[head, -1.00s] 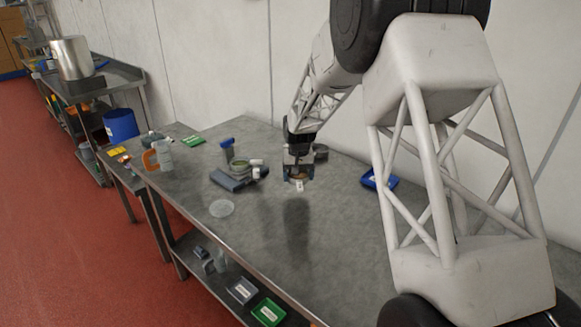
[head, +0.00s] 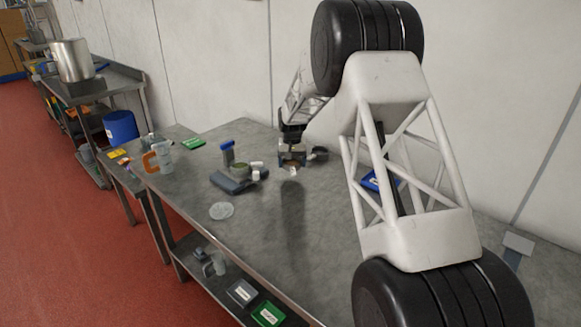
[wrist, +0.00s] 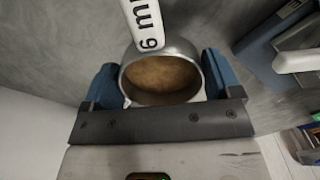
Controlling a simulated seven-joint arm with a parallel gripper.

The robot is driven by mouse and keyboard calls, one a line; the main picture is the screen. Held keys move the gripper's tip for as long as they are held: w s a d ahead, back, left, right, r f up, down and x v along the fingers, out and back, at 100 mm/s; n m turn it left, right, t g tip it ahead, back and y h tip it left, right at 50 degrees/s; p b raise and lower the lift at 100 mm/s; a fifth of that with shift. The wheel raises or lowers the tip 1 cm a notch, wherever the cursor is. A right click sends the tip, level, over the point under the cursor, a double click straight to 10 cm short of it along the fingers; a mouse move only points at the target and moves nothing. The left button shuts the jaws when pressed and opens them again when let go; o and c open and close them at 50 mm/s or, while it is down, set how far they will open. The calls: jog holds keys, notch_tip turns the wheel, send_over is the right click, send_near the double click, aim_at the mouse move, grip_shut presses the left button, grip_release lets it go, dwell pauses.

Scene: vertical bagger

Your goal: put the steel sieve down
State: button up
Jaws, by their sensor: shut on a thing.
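The steel sieve (wrist: 163,52) is a short round metal ring with a brown inside and a white tag (wrist: 147,22) reading "6 m…". In the wrist view it sits between the blue fingers of my gripper (wrist: 160,85), which is shut on it. In the head view my gripper (head: 292,157) is over the back part of the steel table (head: 315,215). The sieve is small there, and its white tag (head: 293,171) shows below the fingers. I cannot tell whether the sieve touches the table.
Left of my gripper are a dark grey device (head: 230,183), a blue-topped container (head: 227,153) and small pots. A dark round item (head: 320,153) stands close on the right. The table's front middle is clear.

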aim_at(290, 162)
jog(key=shift+w+a+f, duration=0.1)
jog(key=shift+w+a, duration=0.05)
jog(key=shift+w, duration=1.05)
jog(key=shift+w, duration=0.1)
jog(key=shift+w, duration=0.2)
jog(key=shift+w+f, duration=0.15)
jog(key=shift+f, duration=1.65)
jog(key=shift+f, duration=0.1)
jog(key=o, duration=0.8)
